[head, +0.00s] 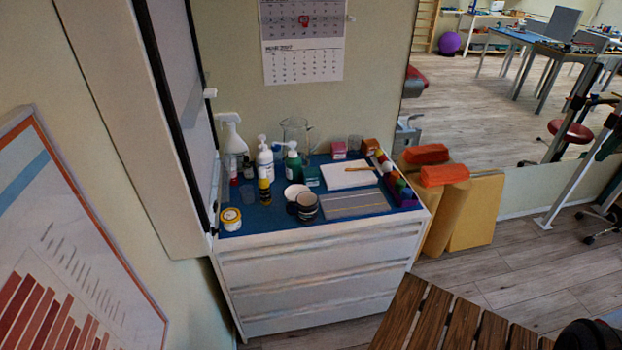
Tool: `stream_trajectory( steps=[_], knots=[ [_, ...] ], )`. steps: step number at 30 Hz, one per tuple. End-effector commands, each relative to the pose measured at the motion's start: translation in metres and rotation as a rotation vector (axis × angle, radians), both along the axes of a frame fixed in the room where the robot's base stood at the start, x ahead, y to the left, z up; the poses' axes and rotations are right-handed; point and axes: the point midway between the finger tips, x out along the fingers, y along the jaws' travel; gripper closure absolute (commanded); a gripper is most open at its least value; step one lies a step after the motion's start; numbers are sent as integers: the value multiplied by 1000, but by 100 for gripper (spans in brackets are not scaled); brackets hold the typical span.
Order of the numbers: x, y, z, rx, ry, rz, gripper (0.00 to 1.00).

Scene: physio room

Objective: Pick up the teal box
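A small teal box (311,176) stands on the blue top of the white drawer cabinet (320,272). It is just right of a white pump bottle with a green body (292,162) and left of a white pad or book (335,178). A white round dish (296,191) and dark jars (306,207) stand in front of it, at its lower left. Nothing is holding the box. My gripper is not in view; a dark rounded shape at the bottom right corner cannot be identified.
A clear jug (296,133), a spray bottle (233,137), and a pink box (339,150) crowd the top. Coloured rolls (388,171) line its right edge. A slatted wooden bench (457,322) is in front at right.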

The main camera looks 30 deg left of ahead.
Motion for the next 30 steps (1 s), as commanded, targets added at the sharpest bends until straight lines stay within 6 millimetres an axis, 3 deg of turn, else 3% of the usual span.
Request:
stream_trajectory(
  steps=[7,16,24,30],
  knots=[
    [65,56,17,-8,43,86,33],
    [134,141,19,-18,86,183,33],
    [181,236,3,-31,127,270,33],
    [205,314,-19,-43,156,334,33]
  ],
)
